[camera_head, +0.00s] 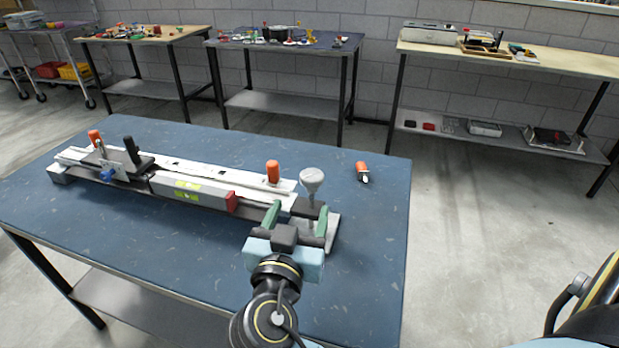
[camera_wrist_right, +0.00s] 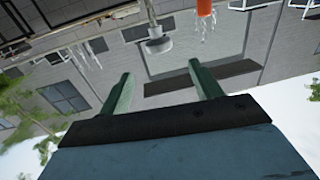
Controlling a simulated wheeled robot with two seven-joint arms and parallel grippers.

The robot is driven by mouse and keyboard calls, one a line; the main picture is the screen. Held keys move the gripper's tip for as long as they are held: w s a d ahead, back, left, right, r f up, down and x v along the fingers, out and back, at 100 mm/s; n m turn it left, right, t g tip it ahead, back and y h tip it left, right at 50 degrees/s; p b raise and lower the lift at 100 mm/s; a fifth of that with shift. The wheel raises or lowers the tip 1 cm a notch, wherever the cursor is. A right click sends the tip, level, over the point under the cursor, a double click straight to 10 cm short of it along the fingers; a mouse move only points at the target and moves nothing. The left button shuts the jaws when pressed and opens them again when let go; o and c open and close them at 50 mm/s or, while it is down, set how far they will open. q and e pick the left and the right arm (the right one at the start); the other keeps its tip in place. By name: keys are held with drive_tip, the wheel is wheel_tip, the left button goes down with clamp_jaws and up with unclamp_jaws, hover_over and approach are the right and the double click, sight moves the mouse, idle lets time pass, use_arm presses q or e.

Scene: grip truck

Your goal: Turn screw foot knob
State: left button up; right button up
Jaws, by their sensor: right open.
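The grey screw foot knob (camera_head: 312,177) stands upright on a thin stem at the right end of a long white and grey rail assembly (camera_head: 215,196) on the blue table. My right gripper (camera_head: 300,211) is open, with green fingers pointing at this end, just below the knob in the head view. I cannot tell whether either finger touches the stem or the black block beside it. In the right wrist view the open fingers (camera_wrist_right: 160,70) have a gap between them, and a grey round piece on a stem (camera_wrist_right: 158,46) shows beyond it. My left gripper is out of view.
Orange handles (camera_head: 273,171) stand on the rail. A loose orange-handled piece (camera_head: 362,169) lies to the right on the blue table (camera_head: 370,250). The table is bare in front of the rail. Benches with tools stand along the back wall (camera_head: 385,60).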

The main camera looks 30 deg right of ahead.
sight(313, 169)
drive_tip(key=x, duration=1.3)
drive_tip(key=shift+w+d+p, duration=0.1)
drive_tip(key=shift+d+p, duration=0.05)
drive_tip(key=shift+p, duration=0.15)
drive_tip(key=c, duration=1)
